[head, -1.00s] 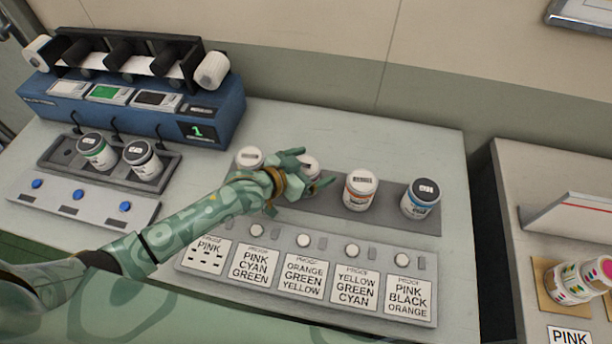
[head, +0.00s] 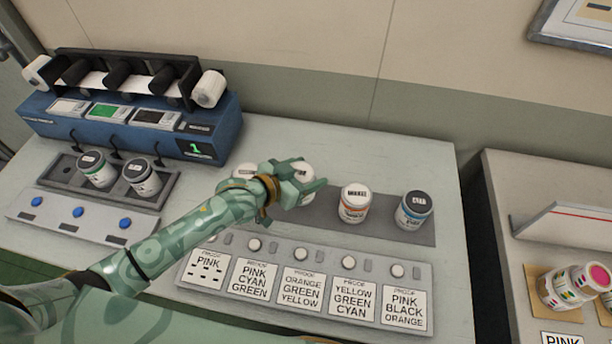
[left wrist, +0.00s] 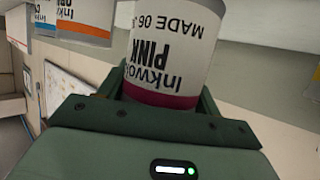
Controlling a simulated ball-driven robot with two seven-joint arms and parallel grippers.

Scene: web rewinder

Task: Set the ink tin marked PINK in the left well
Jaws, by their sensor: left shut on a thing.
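My left gripper (head: 303,185) is shut on a white ink tin in the row on the grey mat (head: 402,228). In the left wrist view the held tin (left wrist: 172,52) reads PINK, upside down, with a magenta band. Its lid (head: 303,171) shows between the fingers in the head view; whether it still touches the mat is hidden. The well tray (head: 113,195) at the left has an empty left well (head: 66,168). A green-labelled tin (head: 97,170) and a black-labelled tin (head: 142,178) stand in its other wells. My right gripper is not in view.
A white tin (head: 245,172) stands left of my gripper; an orange tin (head: 355,203) and a blue one (head: 414,211) stand right. The proof card panel (head: 300,281) lies in front. The blue rewinder (head: 130,120) stands behind the tray.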

